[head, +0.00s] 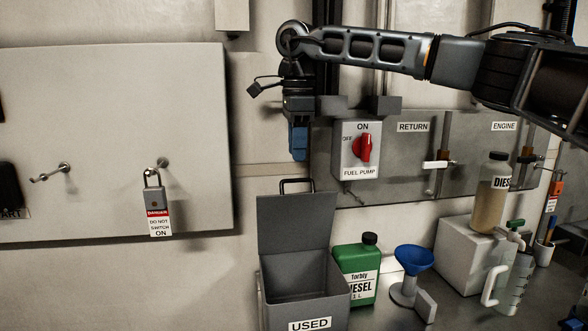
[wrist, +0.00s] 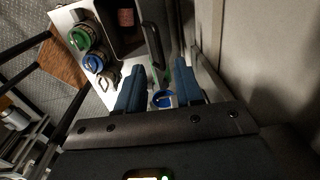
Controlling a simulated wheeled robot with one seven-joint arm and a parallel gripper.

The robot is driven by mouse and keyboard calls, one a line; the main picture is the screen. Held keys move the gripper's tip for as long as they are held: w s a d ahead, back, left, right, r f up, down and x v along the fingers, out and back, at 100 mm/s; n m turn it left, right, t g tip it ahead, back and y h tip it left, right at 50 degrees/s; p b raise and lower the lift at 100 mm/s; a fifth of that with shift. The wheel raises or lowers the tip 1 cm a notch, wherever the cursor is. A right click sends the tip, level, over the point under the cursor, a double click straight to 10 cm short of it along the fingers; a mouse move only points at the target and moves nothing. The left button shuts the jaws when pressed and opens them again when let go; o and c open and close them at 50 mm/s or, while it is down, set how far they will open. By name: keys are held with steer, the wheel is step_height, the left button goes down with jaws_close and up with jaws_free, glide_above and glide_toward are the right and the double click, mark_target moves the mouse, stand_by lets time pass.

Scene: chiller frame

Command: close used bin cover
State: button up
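The grey used bin (head: 303,300) stands open on the bench, with a "USED" label on its front. Its cover (head: 293,222) stands upright at the back of the bin, with a dark bar handle (head: 296,185) on its top edge. My gripper (head: 298,145) points down above the handle, apart from it. In the wrist view my gripper (wrist: 160,84) shows two blue fingers spread apart with no object held between them. A dark bar that looks like the handle (wrist: 153,45) lies beyond the fingertips. The dark open bin (wrist: 120,35) is to its left.
A green diesel can (head: 357,272) and a blue funnel (head: 413,258) stand right of the bin. The fuel pump switch box (head: 357,150) is on the wall right of my gripper. A padlock with a tag (head: 157,205) hangs on the left panel.

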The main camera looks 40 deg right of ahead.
steer(key=shift+w+f+p, duration=0.15)
steer(key=shift+f+p, duration=0.15)
steer(key=shift+f, duration=2.45)
steer(key=shift+c, duration=0.3)
jaws_close()
